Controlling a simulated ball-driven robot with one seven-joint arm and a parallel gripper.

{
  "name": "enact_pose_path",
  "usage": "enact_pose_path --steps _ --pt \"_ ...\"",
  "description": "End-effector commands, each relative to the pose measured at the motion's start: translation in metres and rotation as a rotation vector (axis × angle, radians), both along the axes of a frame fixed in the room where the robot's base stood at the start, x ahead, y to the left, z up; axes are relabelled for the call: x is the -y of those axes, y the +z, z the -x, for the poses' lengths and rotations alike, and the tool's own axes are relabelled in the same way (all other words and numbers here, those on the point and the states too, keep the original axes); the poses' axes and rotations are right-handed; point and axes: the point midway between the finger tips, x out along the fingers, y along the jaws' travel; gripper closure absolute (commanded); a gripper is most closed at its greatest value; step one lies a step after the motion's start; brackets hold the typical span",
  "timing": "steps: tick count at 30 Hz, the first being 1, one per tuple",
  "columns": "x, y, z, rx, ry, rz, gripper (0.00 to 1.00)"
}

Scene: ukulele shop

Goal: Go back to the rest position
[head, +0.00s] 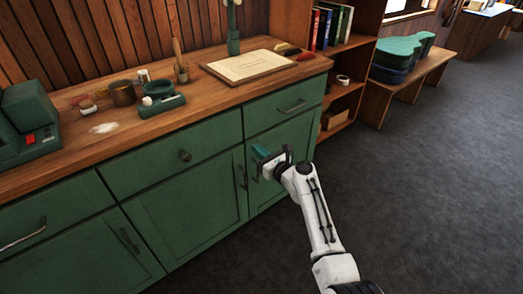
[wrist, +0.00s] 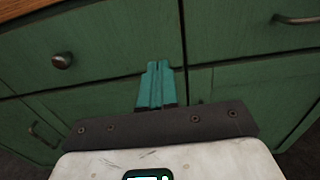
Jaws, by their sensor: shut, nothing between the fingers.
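My gripper (head: 259,154) is at the end of my white arm, in front of the green cabinet (head: 189,205) near its right-hand doors. In the wrist view its teal fingers (wrist: 155,82) are together, with nothing between them. I cannot tell from these views how far the fingertips are from the cabinet face.
A bookshelf (head: 345,62) and a bench with a green case (head: 402,47) stand beyond. Dark carpet (head: 430,180) at right is clear.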

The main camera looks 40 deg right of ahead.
Motion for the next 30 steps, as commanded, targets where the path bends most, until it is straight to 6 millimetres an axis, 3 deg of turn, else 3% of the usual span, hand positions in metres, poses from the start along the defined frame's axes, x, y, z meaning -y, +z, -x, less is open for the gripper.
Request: enact_pose_path --steps 12,14,17,20,24,30 --pt "-0.003 -0.001 0.013 -0.005 0.01 0.018 1.0" --pt "-0.01 -0.003 0.018 -0.02 0.038 0.076 1.0" --pt "-0.037 -0.013 0.038 -0.074 0.147 0.302 1.0" --pt "-0.077 -0.031 0.077 -0.146 0.339 0.661 1.0" --pt "-0.125 -0.059 0.152 -0.214 0.688 1.207 1.0" --pt "-0.155 -0.072 0.279 -0.215 1.26 1.851 1.0"
